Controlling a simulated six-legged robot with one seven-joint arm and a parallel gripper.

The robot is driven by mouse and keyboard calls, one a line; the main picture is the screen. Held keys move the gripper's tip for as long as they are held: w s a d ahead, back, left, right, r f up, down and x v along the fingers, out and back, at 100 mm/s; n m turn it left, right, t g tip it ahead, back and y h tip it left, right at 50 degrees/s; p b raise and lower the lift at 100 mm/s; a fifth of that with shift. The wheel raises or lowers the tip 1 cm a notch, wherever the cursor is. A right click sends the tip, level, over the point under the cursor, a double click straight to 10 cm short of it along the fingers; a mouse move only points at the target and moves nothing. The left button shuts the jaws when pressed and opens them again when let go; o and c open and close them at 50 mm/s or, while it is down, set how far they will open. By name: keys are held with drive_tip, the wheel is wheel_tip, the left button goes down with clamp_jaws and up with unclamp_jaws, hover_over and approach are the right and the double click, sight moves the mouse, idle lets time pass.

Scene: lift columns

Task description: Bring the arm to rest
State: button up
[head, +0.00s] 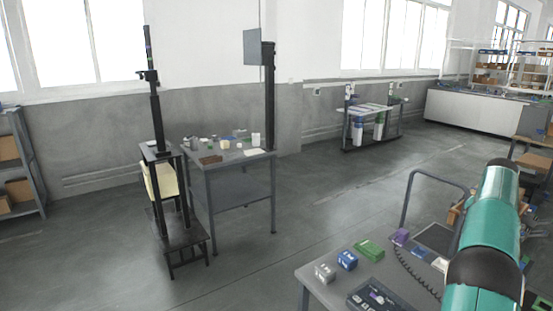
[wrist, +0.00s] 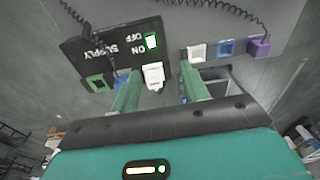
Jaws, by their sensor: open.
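My teal arm (head: 492,230) reaches over the workbench at the lower right of the head view; its gripper cannot be made out there. In the wrist view my gripper (wrist: 158,80) shows two green fingers spread apart. A black panel (wrist: 85,52) lies ahead of them, lettered SUPPLY, ON and OFF, upside down in this view. A small white part (wrist: 153,73) appears between the fingertips, and a green-lit part (wrist: 151,41) sits beside the lettering. I cannot tell whether a finger touches the panel. Nothing is seen gripped.
A coiled cable (head: 415,273) runs nearby. A lift column (head: 158,125) and a table (head: 232,164) stand across the open floor.

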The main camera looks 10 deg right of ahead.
drive_tip(key=s+a+r+n+t, duration=0.15)
drive_tip(key=a+r, duration=0.25)
drive_tip(key=a, duration=0.6)
drive_tip(key=s+a+r+n, duration=0.15)
drive_tip(key=a+r, duration=0.35)
drive_tip(key=a, duration=0.6)
drive_tip(key=a+r+n+t, duration=0.15)
drive_tip(key=a+r, duration=0.25)
drive_tip(key=a, duration=0.6)
drive_tip(key=s+a+f+n+t, duration=0.1)
drive_tip(key=s+a+f+n, duration=0.3)
drive_tip(key=s+a, duration=0.6)
drive_tip(key=s+a+f+n+t, duration=0.1)
drive_tip(key=s+a+f+n, duration=0.3)
drive_tip(key=s+a, duration=0.6)
drive_tip(key=shift+a+f+y, duration=0.4)
drive_tip(key=shift+a+f, duration=0.25)
drive_tip(key=shift+a, duration=0.6)
